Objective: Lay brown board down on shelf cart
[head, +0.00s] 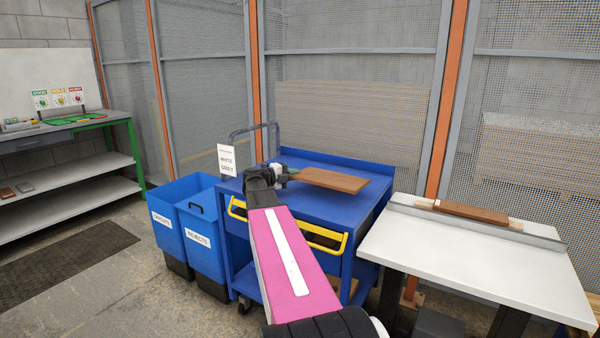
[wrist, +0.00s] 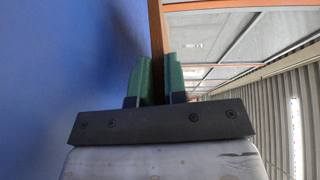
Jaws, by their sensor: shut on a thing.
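A brown board (head: 335,180) is held by one end in my gripper (head: 284,175) over the blue shelf cart (head: 310,216). In the head view the board extends to the right from the gripper and looks roughly flat; whether it touches the cart top I cannot tell. In the wrist view the board (wrist: 157,45) shows as a narrow brown edge between the two green fingers of my gripper (wrist: 158,80), which are shut on it. The blue surface of the cart (wrist: 60,70) fills the left of that view.
A second brown board (head: 470,212) lies on the white table (head: 480,255) at right, by a grey rail. Two blue bins (head: 205,240) stand left of the cart. A sign (head: 227,160) stands at the cart's left side. A mesh fence is behind.

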